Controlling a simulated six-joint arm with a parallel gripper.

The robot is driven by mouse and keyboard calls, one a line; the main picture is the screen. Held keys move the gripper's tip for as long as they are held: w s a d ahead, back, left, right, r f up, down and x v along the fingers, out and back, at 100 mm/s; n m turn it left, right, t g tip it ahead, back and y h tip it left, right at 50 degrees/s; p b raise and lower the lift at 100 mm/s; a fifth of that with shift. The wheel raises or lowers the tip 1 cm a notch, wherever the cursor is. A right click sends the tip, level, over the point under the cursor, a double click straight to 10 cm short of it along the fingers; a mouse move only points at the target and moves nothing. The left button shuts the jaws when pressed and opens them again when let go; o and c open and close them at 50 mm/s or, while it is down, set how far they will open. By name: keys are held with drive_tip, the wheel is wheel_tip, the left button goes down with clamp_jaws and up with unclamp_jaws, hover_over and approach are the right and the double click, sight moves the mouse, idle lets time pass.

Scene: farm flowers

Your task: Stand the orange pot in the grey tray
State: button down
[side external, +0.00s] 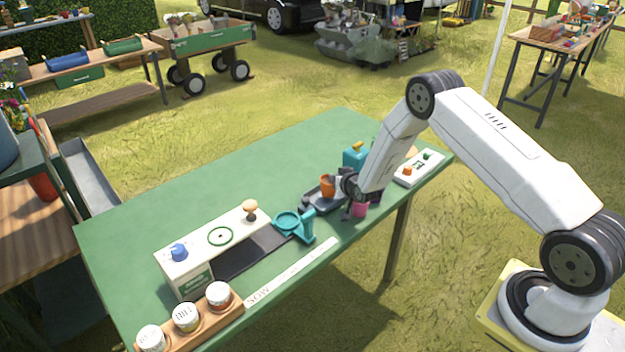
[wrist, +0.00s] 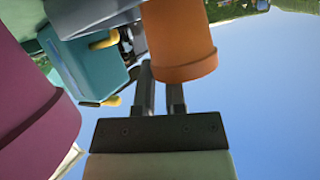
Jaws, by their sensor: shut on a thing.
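The orange pot (side external: 327,184) is upright at the grey tray (side external: 311,203) in the side view. Its base is at or just above the tray; I cannot tell if it touches. My gripper (side external: 343,186) comes from the right and is shut on the pot. In the wrist view, which is upside down, the orange pot (wrist: 180,38) shows large at the fingertips of my gripper (wrist: 160,82), its rim hiding part of one finger. My wrist hides the right part of the tray in the side view.
A pink pot (side external: 359,210) stands close by my gripper; a magenta pot (wrist: 35,95) is large in the wrist view. The green table (side external: 215,185) is clear at the back left.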

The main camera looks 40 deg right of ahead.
drive_tip(key=shift+f, duration=0.35)
drive_tip(key=c, duration=0.7)
unclamp_jaws()
drive_tip(key=shift+r, duration=0.15)
drive_tip(key=shift+r, duration=0.45)
drive_tip(key=shift+v, duration=6)
drive_tip(key=shift+a, duration=0.1)
